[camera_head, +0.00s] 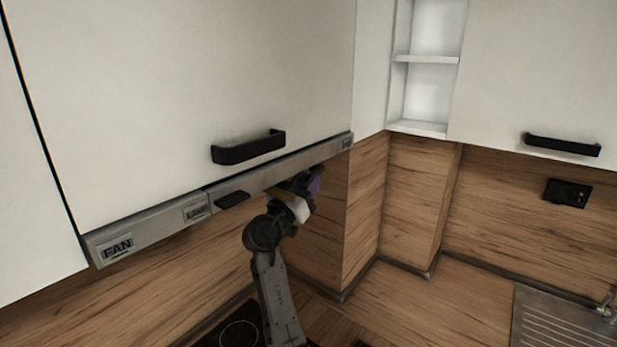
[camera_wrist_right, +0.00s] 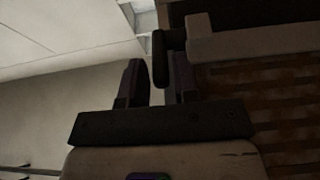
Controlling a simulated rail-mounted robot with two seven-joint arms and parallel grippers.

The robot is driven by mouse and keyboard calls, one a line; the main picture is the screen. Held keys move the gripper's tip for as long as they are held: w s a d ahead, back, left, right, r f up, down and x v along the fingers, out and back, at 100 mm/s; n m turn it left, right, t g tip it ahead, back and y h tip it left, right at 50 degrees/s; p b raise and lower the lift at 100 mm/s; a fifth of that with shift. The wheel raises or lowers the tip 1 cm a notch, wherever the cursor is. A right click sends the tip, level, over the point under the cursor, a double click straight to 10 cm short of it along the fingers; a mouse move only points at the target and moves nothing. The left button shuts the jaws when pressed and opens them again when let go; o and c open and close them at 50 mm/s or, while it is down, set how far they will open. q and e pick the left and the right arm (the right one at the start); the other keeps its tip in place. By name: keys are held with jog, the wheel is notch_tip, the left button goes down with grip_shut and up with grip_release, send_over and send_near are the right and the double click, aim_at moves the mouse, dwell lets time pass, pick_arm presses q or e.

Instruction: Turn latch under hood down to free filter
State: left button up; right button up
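The hood (camera_head: 150,228) is a grey metal strip under the white wall cabinet, with a FAN label at its left end. My right gripper (camera_head: 308,182) is raised under the right part of the hood, partly hidden by its edge. In the right wrist view, the two dark fingers of my right gripper (camera_wrist_right: 158,85) stand apart with a gap between them. A dark rounded bar (camera_wrist_right: 159,57), which looks like the latch, shows just beyond the gap, closer to the right finger. I cannot tell whether it touches. The latch and filter are hidden in the head view. My left gripper is out of view.
A black tab (camera_head: 232,200) sticks out from the hood front, and a black cabinet handle (camera_head: 248,147) is above it. A wood-covered corner wall (camera_head: 362,205) stands right of my right arm. A dark cooktop (camera_head: 238,333) is below. The right-hand counter (camera_head: 415,300) is clear.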

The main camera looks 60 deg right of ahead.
jog(key=shift+d+r, duration=0.1)
jog(key=shift+d, duration=0.15)
grip_shut()
